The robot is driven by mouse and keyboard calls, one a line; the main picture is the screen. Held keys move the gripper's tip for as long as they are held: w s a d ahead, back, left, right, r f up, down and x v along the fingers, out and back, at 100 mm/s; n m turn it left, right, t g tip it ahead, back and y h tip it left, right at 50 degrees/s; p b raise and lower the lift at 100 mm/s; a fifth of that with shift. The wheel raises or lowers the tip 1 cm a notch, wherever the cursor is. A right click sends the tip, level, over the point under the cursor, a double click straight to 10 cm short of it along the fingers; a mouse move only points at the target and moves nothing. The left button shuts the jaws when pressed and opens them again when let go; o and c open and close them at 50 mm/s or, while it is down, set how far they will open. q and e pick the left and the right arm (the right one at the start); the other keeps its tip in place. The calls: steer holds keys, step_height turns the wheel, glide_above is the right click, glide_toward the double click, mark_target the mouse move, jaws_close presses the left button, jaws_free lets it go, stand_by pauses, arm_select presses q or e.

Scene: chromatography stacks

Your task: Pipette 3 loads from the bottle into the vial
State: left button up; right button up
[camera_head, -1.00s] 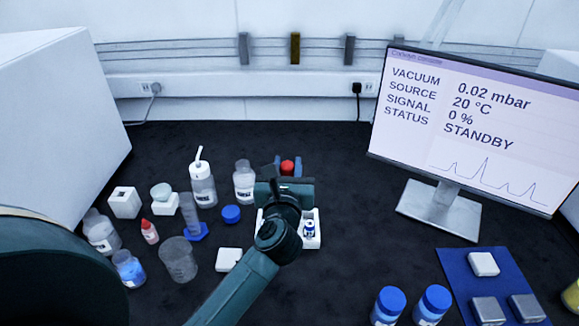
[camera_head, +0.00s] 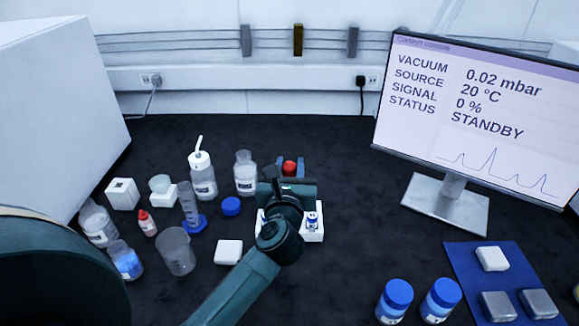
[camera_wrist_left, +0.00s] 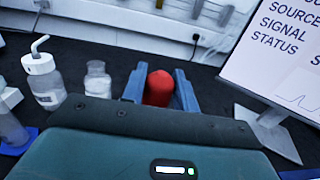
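My left gripper (camera_head: 290,168) is over the back of the white block and is shut on a red bulb (camera_head: 289,168), seemingly the pipette's. The left wrist view shows the bulb (camera_wrist_left: 158,88) between the two blue fingers; anything below the bulb is hidden. An uncapped clear bottle (camera_head: 245,178) with a label stands just left of the gripper. A small vial (camera_head: 311,221) with blue markings sits in the white block (camera_head: 317,237), partly covered by my arm. My right gripper is not in view.
A blue cap (camera_head: 231,206) lies before the bottle. A wash bottle (camera_head: 203,180), a blue-based cylinder (camera_head: 189,207) and a beaker (camera_head: 176,252) stand left. A monitor (camera_head: 447,205) stands right. Two blue-capped jars (camera_head: 396,298) (camera_head: 440,298) are at front right. The bench between block and monitor is clear.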

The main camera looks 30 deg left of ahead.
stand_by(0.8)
arm_select(q)
jaws_close()
stand_by(1.1)
jaws_free()
stand_by(0.7)
steer(key=shift+p, duration=0.3)
step_height(320, 180, up, 4)
steer(key=p, duration=0.4)
